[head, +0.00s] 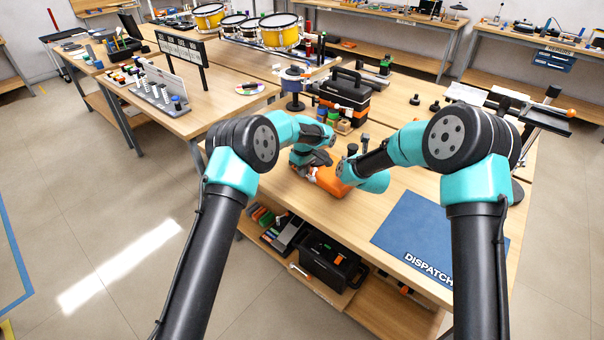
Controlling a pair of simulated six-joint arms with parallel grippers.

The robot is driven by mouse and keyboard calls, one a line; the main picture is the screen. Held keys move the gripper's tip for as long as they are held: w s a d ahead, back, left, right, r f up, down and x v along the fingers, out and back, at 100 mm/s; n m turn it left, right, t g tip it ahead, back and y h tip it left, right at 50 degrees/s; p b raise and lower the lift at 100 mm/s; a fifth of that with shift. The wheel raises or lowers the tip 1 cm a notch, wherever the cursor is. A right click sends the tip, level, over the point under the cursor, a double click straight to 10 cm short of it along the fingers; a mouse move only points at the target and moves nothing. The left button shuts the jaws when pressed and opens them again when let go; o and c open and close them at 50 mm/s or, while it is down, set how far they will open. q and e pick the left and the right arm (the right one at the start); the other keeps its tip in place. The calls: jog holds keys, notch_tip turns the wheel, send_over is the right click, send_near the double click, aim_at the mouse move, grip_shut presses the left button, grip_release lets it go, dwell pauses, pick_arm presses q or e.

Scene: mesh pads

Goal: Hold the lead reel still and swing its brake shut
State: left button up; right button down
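An orange body (334,184), which looks like the lead reel, lies on the wooden workbench between my two arms. My arm links cover part of it, and I cannot make out its brake. My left gripper (312,160) is dark and sits at the upper left of the orange body, touching it or very close. I cannot tell whether its fingers are open or shut. My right arm reaches in from the right to the other side of the orange body. Its wrist hides the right gripper's fingers.
A blue mat marked DISPATCH (425,236) lies on the bench at right. A black and orange toolbox (345,94) and small coloured blocks stand behind the arms. A blue-topped stand (294,88) is at the back left. Bare bench lies between the orange body and the mat.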

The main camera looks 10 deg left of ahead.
pick_arm(q)
jog(key=o, duration=0.3)
pick_arm(e)
jog(key=shift+s+f, duration=0.2)
jog(key=shift+f, duration=0.25)
pick_arm(q)
jog(key=shift+o, duration=0.2)
jog(key=shift+r, duration=0.1)
notch_tip(320, 180, up, 12)
pick_arm(e)
jog(key=c, duration=0.7)
grip_release()
jog(key=shift+w+r, duration=0.15)
jog(key=shift+r, duration=0.2)
jog(key=shift+f, duration=0.1)
